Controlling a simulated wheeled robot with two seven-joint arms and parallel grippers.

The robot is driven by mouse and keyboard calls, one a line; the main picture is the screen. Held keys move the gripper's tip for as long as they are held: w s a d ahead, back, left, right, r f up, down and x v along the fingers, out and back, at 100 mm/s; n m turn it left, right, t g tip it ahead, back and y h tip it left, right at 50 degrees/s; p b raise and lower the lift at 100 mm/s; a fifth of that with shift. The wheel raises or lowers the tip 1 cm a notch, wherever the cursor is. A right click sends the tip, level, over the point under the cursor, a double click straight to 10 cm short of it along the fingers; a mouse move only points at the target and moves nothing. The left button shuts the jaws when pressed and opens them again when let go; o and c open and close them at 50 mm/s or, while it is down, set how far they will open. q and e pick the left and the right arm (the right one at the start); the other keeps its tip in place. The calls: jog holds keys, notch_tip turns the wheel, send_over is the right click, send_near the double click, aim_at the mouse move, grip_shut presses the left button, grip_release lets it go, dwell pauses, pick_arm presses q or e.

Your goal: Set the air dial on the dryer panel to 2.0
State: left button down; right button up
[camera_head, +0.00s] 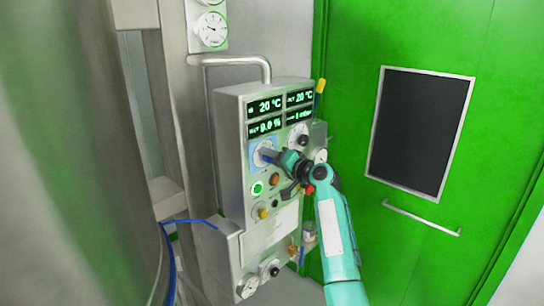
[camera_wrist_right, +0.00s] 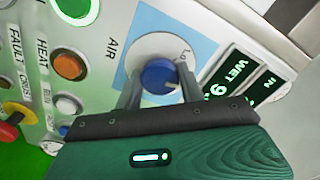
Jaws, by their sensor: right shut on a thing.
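The dryer panel (camera_head: 231,150) is a grey box on the wall with green displays at its top. The air dial is a blue knob (camera_wrist_right: 159,77) on a white round scale with a light blue backing, beside the word AIR. In the head view its scale (camera_head: 264,152) is partly covered by my right gripper (camera_head: 276,157). In the right wrist view my right gripper (camera_wrist_right: 158,88) has its two fingers on either side of the blue knob and is shut on it. The number the knob points to is not readable. My left gripper is not in view.
A green door (camera_head: 420,40) stands at the right.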

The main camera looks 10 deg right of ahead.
jog(key=shift+m, duration=0.9)
jog(key=o, duration=1)
jog(key=shift+c, duration=0.2)
jog(key=shift+s+d, duration=0.1)
jog(key=b+v, duration=0.4)
jog(key=v, duration=0.9)
jog(key=shift+s+b, duration=0.25)
jog(key=shift+b, duration=0.05)
